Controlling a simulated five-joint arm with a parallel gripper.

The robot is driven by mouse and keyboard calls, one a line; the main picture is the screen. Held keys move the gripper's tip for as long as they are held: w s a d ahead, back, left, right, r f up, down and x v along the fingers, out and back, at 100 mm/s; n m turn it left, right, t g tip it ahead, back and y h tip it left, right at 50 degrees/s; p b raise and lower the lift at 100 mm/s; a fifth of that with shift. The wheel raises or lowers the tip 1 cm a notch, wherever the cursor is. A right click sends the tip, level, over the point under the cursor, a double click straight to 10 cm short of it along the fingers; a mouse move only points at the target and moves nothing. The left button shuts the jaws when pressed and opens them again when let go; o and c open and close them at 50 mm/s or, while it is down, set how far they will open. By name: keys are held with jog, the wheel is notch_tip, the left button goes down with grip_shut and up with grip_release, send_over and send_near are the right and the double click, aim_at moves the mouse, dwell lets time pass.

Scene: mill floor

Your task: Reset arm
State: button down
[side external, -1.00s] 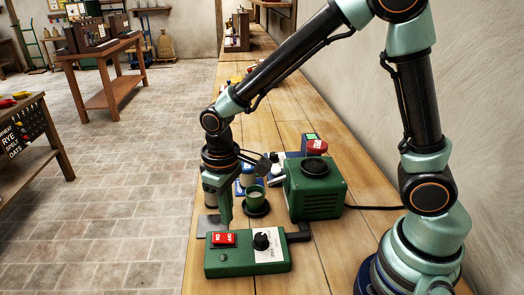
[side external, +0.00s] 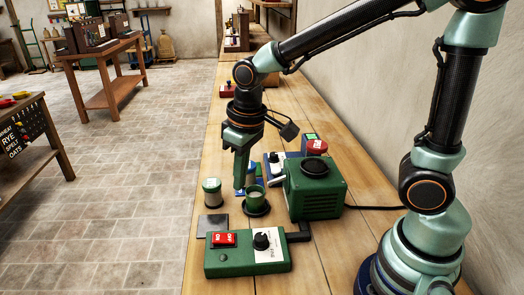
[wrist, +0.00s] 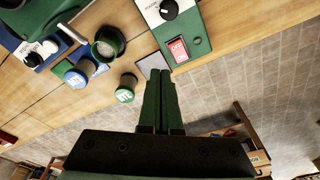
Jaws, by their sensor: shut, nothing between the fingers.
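My gripper (side external: 239,184) is shut and empty, pointing down above the workbench (side external: 195,270). Its closed green fingers also show in the wrist view (wrist: 160,75). The green control box (side external: 222,263) with a red rocker switch (side external: 224,240) and a black knob (side external: 262,241) lies in front, apart from the fingers. The switch's exact position is hard to tell.
A green mill box (side external: 318,192) with a black round top stands to the right, its cable running toward my base. A dark flat plate (side external: 212,224) lies behind the control box.

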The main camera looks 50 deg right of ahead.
jog(key=s+d+r+m+t, duration=0.2)
jog(key=s+d+r+t, duration=0.2)
jog(key=d+r, duration=0.3)
jog(key=shift+s+d+r, duration=0.3)
jog(key=shift+s+d, duration=0.45)
jog(key=shift+s, duration=0.1)
